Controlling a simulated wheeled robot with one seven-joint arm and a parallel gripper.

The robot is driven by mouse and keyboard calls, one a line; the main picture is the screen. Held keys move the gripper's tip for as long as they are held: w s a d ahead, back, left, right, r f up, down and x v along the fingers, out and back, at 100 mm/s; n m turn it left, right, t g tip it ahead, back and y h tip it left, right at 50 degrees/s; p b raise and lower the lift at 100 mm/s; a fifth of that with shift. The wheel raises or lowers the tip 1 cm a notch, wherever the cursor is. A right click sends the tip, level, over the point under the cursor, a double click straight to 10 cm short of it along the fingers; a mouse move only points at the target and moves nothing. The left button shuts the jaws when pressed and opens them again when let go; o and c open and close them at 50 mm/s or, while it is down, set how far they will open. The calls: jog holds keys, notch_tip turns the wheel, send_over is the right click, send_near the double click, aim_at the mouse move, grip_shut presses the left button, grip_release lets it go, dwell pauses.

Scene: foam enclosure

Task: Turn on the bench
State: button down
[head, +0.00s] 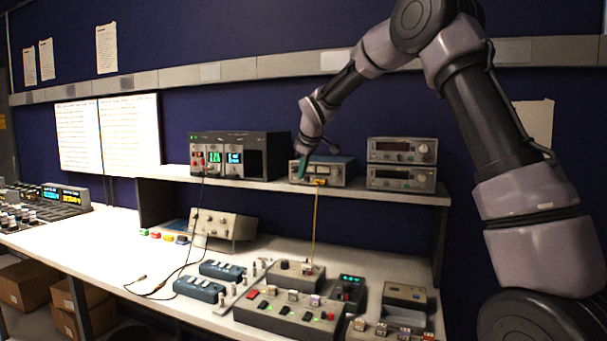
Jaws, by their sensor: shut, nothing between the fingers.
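The bench (75,239) is a long white worktop with a raised shelf (395,192) at its back. My gripper (303,174) is at the front of a small instrument (337,172) in the middle of the shelf. It is shut and empty, with its tip against or just before the panel; I cannot tell if it touches. It hides the left part of that panel. A wide grey switch box (285,317) with red and dark switches and small green lights stands at the front of the worktop. A smaller grey box (297,274) stands behind it.
A black power unit (262,156) with green and blue displays stands left on the shelf. Two stacked instruments (401,164) stand right. A yellow cable (315,225) hangs from the middle instrument. Blue boxes (199,289) and a dark cable lie on the worktop. The left worktop has clear room.

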jog(key=v, duration=0.9)
jog(key=shift+r, duration=0.2)
